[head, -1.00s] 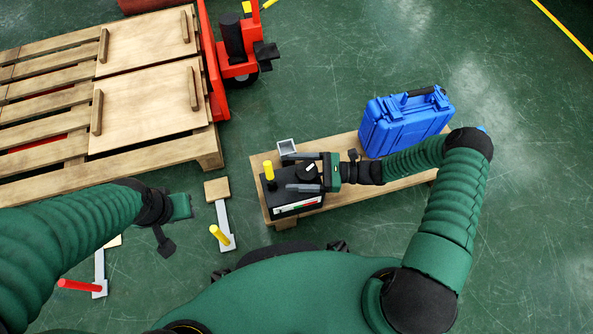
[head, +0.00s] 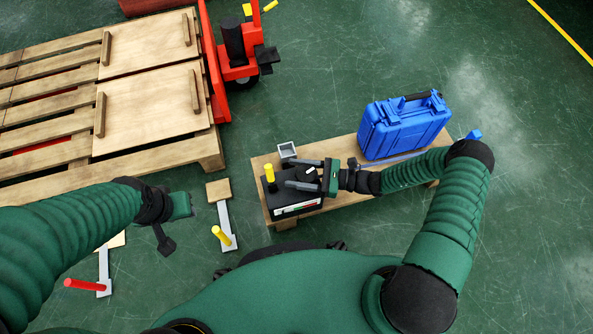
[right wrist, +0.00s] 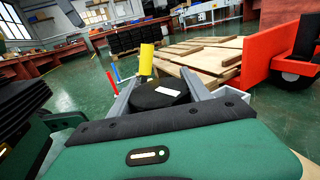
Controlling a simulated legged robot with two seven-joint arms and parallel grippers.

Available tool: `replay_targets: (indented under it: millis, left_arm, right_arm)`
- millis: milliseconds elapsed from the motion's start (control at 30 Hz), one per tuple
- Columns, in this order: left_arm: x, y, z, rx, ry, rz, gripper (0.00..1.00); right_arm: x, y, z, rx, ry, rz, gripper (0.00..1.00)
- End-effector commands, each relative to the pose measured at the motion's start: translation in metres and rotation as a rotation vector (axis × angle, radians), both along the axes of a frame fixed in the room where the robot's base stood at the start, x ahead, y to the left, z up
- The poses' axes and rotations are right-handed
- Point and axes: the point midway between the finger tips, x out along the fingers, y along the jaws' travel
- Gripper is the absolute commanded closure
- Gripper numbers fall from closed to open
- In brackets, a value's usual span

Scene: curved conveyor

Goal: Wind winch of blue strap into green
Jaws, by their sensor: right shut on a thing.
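The winch is a black box (head: 291,200) with a yellow upright handle (head: 269,172) and a round black knob with a white mark (head: 306,173). My right gripper (head: 304,174) reaches in from the right, with one grey finger on each side of the knob and shut on it. The right wrist view shows the knob (right wrist: 158,95) between the fingers. A red, white and green gauge strip (head: 297,208) is on the box's front; its pointer is too small to read. A thin blue strap (head: 402,159) runs beside my right forearm. My left gripper (head: 174,224) hangs empty over the floor; its jaw opening is unclear.
The winch stands on a low wooden bench (head: 345,203) with a blue case (head: 403,124) at its far end. A small grey square holder (head: 287,150) sits behind the winch. A wooden pallet (head: 150,160) and red pallet jack (head: 238,68) are at the left. Levers with yellow (head: 222,235) and red (head: 84,284) handles stand in front.

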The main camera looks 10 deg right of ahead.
Motion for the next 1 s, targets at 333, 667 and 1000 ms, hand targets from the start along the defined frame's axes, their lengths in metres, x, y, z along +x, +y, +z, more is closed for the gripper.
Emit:
replay_targets:
  millis: [333, 667, 1000]
  left_arm:
    - [0.000, 0.000, -0.001, 0.000, 0.000, 0.000, 0.64]
    - [0.000, 0.000, 0.000, 0.000, 0.000, 0.000, 0.64]
    - [0.000, 0.000, 0.026, 0.000, 0.000, 0.000, 0.64]
  right_arm:
    - [0.001, 0.000, 0.000, 0.001, 0.000, -0.001, 0.22]
    - [0.000, -0.001, 0.000, 0.001, 0.000, 0.000, 0.22]
    - [-0.023, -0.060, 0.004, -0.001, -0.001, -0.004, 0.22]
